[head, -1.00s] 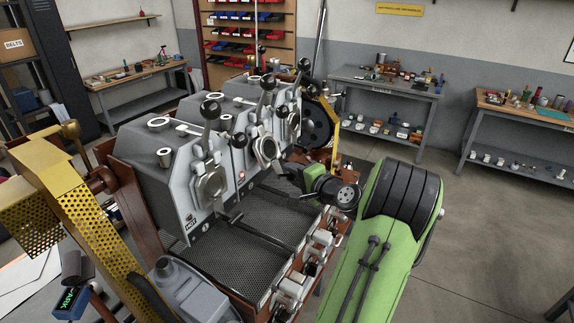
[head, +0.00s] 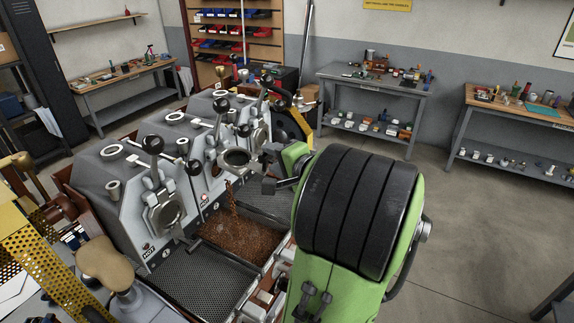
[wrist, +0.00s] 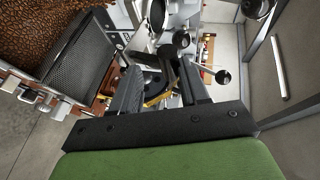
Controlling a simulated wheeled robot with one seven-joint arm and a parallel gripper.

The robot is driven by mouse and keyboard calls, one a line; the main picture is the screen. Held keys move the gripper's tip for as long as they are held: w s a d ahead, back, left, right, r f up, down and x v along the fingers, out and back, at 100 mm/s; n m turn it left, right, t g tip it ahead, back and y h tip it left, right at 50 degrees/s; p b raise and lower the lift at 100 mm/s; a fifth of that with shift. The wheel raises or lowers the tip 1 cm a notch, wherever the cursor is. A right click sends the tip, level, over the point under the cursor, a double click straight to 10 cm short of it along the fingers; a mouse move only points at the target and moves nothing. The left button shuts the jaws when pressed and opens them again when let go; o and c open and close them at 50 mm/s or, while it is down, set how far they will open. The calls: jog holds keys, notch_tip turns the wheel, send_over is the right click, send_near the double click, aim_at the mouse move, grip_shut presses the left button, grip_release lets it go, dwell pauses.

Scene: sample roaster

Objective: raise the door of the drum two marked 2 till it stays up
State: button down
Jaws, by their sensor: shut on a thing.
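The roaster's middle drum, drum two (head: 211,178), has its round door (head: 237,159) swung up and tilted nearly flat, with its outlet open. Brown beans (head: 235,236) pour from it and lie in the mesh tray below. They also show in the wrist view (wrist: 45,28). My gripper (head: 268,168) is right of the raised door, at its dark handle. In the wrist view my gripper (wrist: 160,68) has its two dark fingers around a dark handle part, shut on it. The exact grip is partly hidden.
The left drum's door (head: 168,214) is closed above an empty mesh tray (head: 190,285). A third drum (head: 258,132) stands behind. Black-knobbed levers (head: 154,144) stick up close by. Yellow perforated metal (head: 38,250) is at left. Open floor (head: 470,220) lies right.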

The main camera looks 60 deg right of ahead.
jog(key=shift+n+g+y, duration=0.3)
jog(key=shift+n+g, duration=0.2)
jog(key=shift+g, duration=0.4)
jog(key=r, duration=0.1)
jog(key=w+r, duration=0.1)
jog(key=w+a+r, duration=0.1)
jog(key=shift+r+p, duration=0.3)
jog(key=shift+p, duration=0.05)
jog(key=shift+w+r+g, duration=0.3)
jog(key=shift+r+g, duration=0.15)
jog(key=shift+g, duration=0.25)
jog(key=c, duration=1)
grip_release()
jog(key=shift+f, duration=0.1)
jog(key=shift+w, duration=0.1)
jog(key=shift+s+r, duration=0.35)
jog(key=v, duration=1.5)
jog(key=shift+s+d, duration=0.15)
jog(key=shift+s, duration=0.2)
